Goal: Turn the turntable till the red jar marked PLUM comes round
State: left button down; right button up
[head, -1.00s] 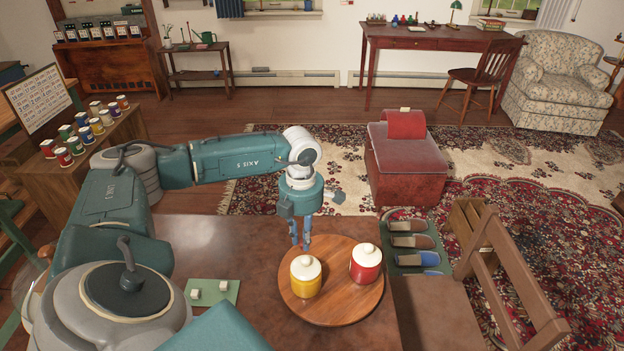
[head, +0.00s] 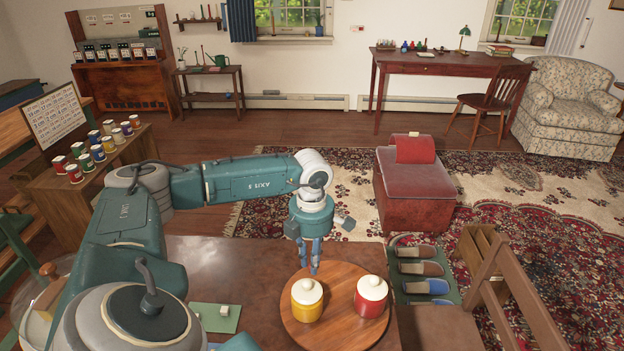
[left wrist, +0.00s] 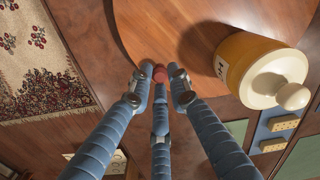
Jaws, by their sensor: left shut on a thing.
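The round wooden turntable (head: 340,334) stands on the brown table. A yellow jar (head: 307,302) and a red jar (head: 371,301), both with cream lids, stand upright on it. The red jar is on the right; its marking cannot be read. My left gripper (head: 314,268) points down at the turntable's far-left rim. My right gripper is out of view.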

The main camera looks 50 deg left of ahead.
pick_arm(q)
jog(key=c, duration=1.6)
grip_release()
notch_tip(320, 180, up, 12)
jog(key=shift+r, duration=0.1)
